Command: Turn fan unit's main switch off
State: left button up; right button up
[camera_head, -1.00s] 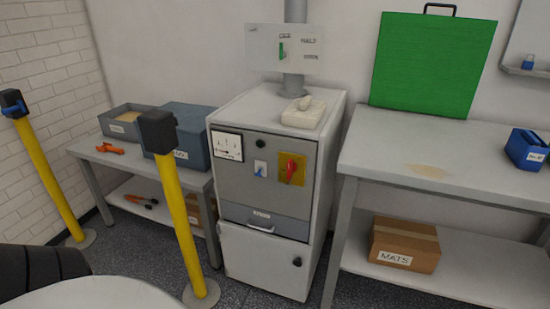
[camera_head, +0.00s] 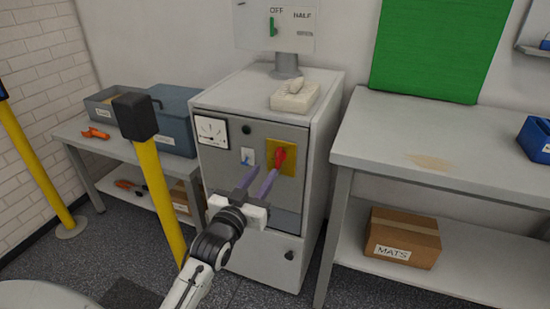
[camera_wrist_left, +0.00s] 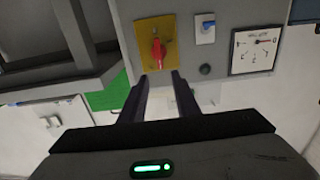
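The fan unit is a grey-white cabinet (camera_head: 327,140). Its front panel carries a red switch handle on a yellow plate (camera_head: 290,168), which also shows in the left wrist view as a red handle (camera_wrist_left: 158,50). Left of it in the head view is a small blue-levered switch (camera_head: 248,157), then a dial gauge (camera_head: 212,132). My left gripper (camera_head: 261,178) is open and empty in front of the panel, fingers pointing at the red handle. In the wrist view its fingertips (camera_wrist_left: 158,84) are short of the handle, apparently not touching it. My right gripper is out of view.
A sign (camera_head: 291,32) marked OFF and HALF stands above the cabinet. A whitish box (camera_head: 295,100) lies on its top. A yellow post (camera_head: 160,195) stands close left of my arm. A workbench (camera_head: 380,150) is at right, with a MATS carton (camera_head: 403,238) below.

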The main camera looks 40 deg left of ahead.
aim_at(277, 154)
pick_arm(q)
jog(key=x, duration=1)
jog(key=shift+a+b, duration=0.1)
jog(key=shift+b, duration=0.2)
grip_shut()
